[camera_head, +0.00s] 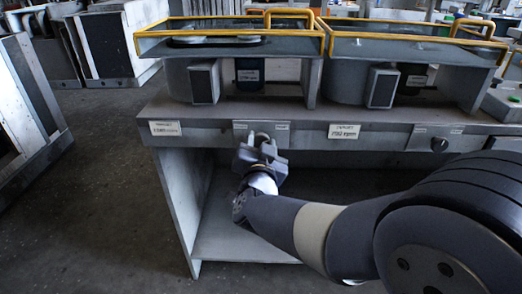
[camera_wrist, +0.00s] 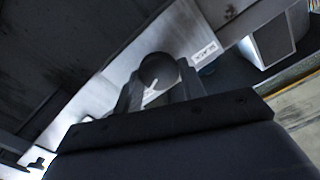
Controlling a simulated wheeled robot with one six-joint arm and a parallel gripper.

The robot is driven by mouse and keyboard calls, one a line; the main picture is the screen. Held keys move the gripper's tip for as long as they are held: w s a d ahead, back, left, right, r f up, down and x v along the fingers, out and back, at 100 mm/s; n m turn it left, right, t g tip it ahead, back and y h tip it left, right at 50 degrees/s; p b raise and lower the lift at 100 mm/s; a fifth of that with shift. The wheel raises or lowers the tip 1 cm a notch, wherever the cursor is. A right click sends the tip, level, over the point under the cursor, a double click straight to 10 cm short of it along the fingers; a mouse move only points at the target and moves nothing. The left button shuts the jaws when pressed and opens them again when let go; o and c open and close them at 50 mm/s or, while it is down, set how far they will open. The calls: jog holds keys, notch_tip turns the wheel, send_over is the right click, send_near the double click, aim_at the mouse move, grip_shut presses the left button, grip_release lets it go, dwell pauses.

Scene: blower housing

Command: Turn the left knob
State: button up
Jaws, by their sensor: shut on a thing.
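The left knob (camera_wrist: 158,72) is a dark round knob with a pale pointer line, on a light metal plate on the bench front. In the head view the left knob (camera_head: 262,137) is mostly hidden behind my gripper (camera_head: 260,146). In the wrist view my gripper (camera_wrist: 158,95) has a finger on each side of the knob and is shut on it. The wrist picture is tilted, and the pointer slants in it. The right knob (camera_head: 439,144) is dark, on its own plate farther right, with nothing touching it.
White labels (camera_head: 165,128) sit on the bench front (camera_head: 205,138). Two grey housings with yellow rails (camera_head: 230,57) stand on top. Below is an open bay with a lower shelf (camera_head: 235,240). The floor (camera_head: 95,200) left of the bench is clear up to a dark cabinet (camera_head: 30,110).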

jog(key=shift+d+f+m+b, duration=0.1)
jog(key=shift+m+b, duration=1)
jog(key=shift+m, duration=0.65)
jog(key=shift+f+m+b, duration=0.1)
jog(key=shift+m+b, duration=1)
jog(key=shift+m, duration=0.65)
jog(key=o, duration=1)
jog(key=shift+r, duration=0.1)
jog(key=shift+c, duration=0.2)
jog(key=s+p, duration=0.3)
jog(key=s, duration=0.7)
jog(key=shift+s, duration=0.4)
